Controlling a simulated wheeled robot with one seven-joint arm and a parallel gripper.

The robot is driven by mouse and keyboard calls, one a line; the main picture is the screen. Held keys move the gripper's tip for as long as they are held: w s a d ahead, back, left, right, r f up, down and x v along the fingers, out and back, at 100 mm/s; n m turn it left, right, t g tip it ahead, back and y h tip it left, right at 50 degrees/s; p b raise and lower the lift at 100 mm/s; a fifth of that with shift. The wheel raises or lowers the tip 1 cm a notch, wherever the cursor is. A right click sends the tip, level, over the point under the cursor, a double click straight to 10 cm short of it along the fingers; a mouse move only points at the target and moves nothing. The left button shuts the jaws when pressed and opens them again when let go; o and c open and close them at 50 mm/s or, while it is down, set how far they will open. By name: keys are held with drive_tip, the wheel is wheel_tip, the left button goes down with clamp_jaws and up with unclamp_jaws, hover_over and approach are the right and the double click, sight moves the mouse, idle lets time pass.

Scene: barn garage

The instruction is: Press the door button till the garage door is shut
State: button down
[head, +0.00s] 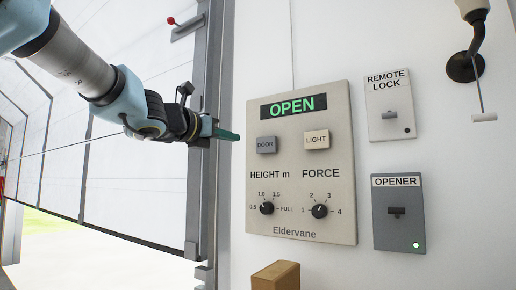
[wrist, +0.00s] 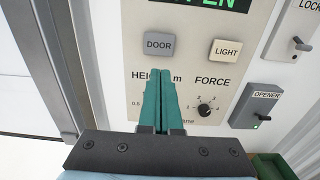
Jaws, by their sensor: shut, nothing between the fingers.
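The door button (head: 266,145) is a grey square marked DOOR on a beige wall panel (head: 340,200). It also shows in the wrist view (wrist: 160,46). The panel display (head: 293,105) reads OPEN in green. My gripper (head: 236,136) is shut and empty, its green fingers pointing at the panel from the left, short of the door button in the head view. In the wrist view the fingertips (wrist: 160,72) appear just below the button, and I see no contact. The garage door itself cannot be made out for certain; daylight and grass show at the far left.
A LIGHT button (head: 317,139) sits right of the door button. HEIGHT (head: 267,208) and FORCE (head: 320,211) knobs are below. REMOTE LOCK (head: 389,105) and OPENER (head: 398,212) switch boxes are to the right; the opener has a green lamp. A wooden block (head: 275,276) is beneath the panel.

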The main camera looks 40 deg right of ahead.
drive_tip(key=shift+d, duration=0.15)
drive_tip(key=p, duration=0.5)
approach(265, 146)
drive_tip(key=x, duration=0.5)
drive_tip(key=shift+d+r, duration=0.15)
drive_tip(key=shift+d, duration=0.1)
drive_tip(key=shift+w+d, duration=0.15)
drive_tip(key=shift+d, duration=0.5)
